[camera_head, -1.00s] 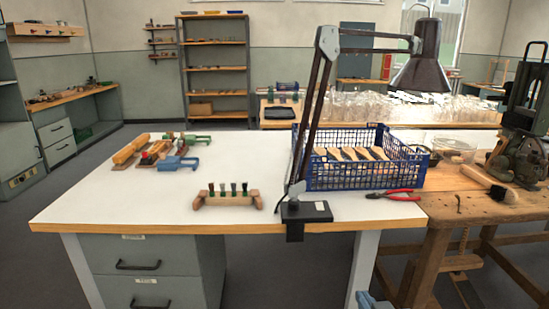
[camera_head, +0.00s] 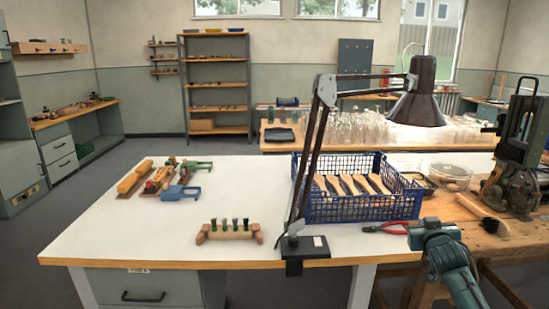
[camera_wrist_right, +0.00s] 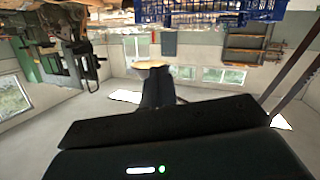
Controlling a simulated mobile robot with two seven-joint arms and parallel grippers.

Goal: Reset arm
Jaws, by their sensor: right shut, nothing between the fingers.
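My right gripper (camera_head: 420,236) is in the head view at the right front corner of the white table (camera_head: 120,236), with the teal arm coming up from the bottom right. It is just right of the red pliers (camera_head: 385,228) in the picture. In the right wrist view its dark fingers (camera_wrist_right: 157,86) are together with nothing between them. The fingertips are hard to make out in the head view. My left gripper is not in view.
A desk lamp (camera_head: 425,95) clamped at the table's front rises near a blue crate (camera_head: 365,208) of brush handles. A small wooden block with tufts (camera_head: 229,232) stands at the front. A wooden bench (camera_head: 485,240) with a press adjoins on the right. The table's left front is clear.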

